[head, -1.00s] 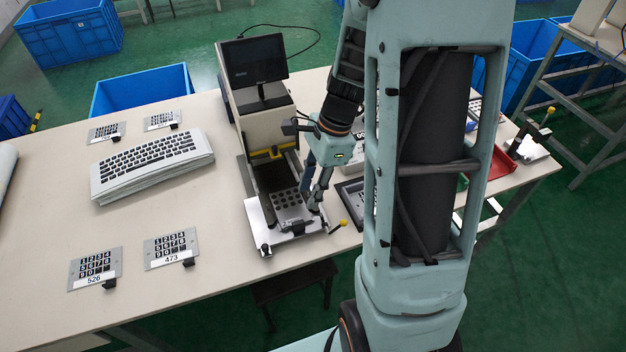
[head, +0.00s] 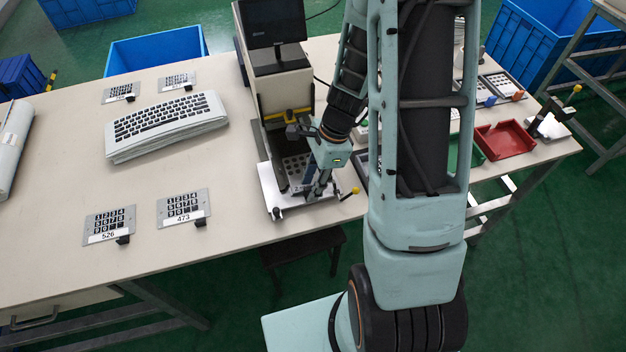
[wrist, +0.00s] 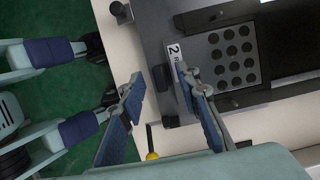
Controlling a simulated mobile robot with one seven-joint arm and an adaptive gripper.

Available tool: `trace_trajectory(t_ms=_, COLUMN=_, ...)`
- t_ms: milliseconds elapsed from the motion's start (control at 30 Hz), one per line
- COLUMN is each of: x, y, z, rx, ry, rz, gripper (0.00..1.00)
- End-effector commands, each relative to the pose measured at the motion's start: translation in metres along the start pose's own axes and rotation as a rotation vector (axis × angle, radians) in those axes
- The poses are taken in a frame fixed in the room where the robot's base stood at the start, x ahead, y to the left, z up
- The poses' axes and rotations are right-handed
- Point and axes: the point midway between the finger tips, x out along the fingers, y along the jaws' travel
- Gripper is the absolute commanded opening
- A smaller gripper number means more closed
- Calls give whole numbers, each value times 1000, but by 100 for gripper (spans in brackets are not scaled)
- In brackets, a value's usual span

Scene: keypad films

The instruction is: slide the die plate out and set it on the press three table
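The die plate (wrist: 222,58), a grey plate with rows of dark round holes, sits in the press (head: 272,95) at the table's front edge. It also shows in the head view (head: 295,166), partly hidden by my wrist. A white label reading "2" and partly hidden letters (wrist: 179,62) is on its front end. My gripper (wrist: 160,78) is open, its blue-padded fingers apart at that front end. One finger overlaps the label; a dark piece shows between the fingertips, and I cannot tell whether they touch it. My gripper also shows in the head view (head: 318,186).
A yellow-knobbed lever (head: 352,192) stands just right of my gripper. Keypad plates marked 526 (head: 108,226) and 473 (head: 183,208), and a stack of keyboard films (head: 165,125), lie to the left. A red tray (head: 504,140) is at the right.

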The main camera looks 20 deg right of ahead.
Motion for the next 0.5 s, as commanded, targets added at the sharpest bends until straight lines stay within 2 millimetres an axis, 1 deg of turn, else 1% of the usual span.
trace_trajectory(t_ms=67, x=0, y=0, z=0, rx=0, ry=0, rz=0, gripper=30)
trace_trajectory(t_ms=100, x=0, y=0, z=0, rx=0, ry=0, rz=0, gripper=28)
trace_trajectory(t_ms=367, x=0, y=0, z=0, rx=1, ry=0, rz=0, gripper=0)
trace_trajectory(t_ms=500, x=0, y=0, z=0, rx=1, ry=0, rz=0, gripper=0)
